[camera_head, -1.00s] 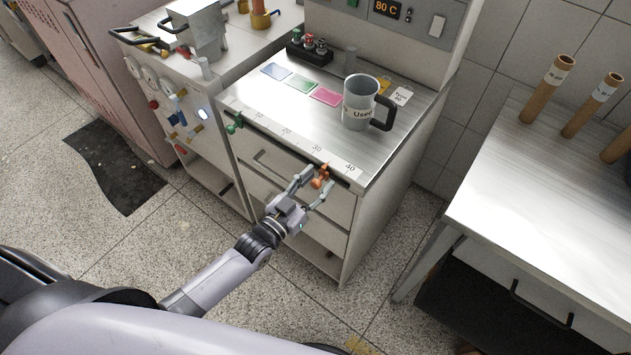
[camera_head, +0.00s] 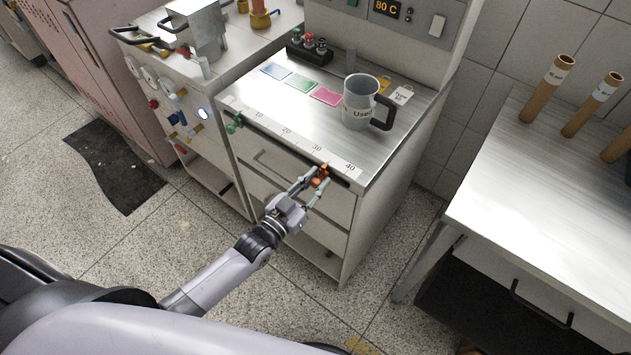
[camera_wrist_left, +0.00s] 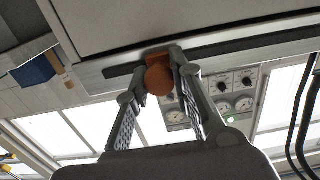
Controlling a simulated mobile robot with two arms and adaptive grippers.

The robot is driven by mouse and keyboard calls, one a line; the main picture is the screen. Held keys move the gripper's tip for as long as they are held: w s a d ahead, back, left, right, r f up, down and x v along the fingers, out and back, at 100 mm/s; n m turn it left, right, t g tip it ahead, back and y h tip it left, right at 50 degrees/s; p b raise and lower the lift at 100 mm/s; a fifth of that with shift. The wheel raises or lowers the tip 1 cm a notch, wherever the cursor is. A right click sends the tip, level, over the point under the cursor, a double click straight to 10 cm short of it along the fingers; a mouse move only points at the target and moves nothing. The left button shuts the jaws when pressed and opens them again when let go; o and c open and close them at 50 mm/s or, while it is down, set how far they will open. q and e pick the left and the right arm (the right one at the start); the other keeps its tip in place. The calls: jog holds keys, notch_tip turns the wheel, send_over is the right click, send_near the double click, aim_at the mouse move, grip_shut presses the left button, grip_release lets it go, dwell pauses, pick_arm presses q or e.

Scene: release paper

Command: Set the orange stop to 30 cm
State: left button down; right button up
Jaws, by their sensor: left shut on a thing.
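The orange stop (camera_head: 321,175) sits on the dark rail (camera_head: 288,150) along the front edge of the bench top, between the 30 and 40 marks of the printed scale (camera_head: 286,132). It is nearer the 40 than the 30. My left gripper (camera_head: 318,181) is shut on the stop from the front. In the left wrist view the stop's round orange knob (camera_wrist_left: 160,79) is between the two fingers (camera_wrist_left: 160,85). The far face of the stop is hidden. My right gripper is not in view.
A green stop (camera_head: 235,124) sits at the left end of the rail. A grey mug (camera_head: 360,100) stands on the bench top near the scale's right end. Drawers lie below the rail. A second table (camera_head: 560,200) stands at the right.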

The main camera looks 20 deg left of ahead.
aim_at(310, 162)
pick_arm(q)
jog(key=a, duration=0.1)
jog(key=w+a, duration=0.1)
jog(key=a, duration=0.1)
jog(key=a+b, duration=0.1)
jog(key=a, duration=0.1)
jog(key=shift+w+f, duration=0.1)
jog(key=shift+w, duration=0.25)
jog(key=shift+d, duration=0.1)
jog(key=c, duration=1.4)
grip_release()
jog(key=v, duration=1.2)
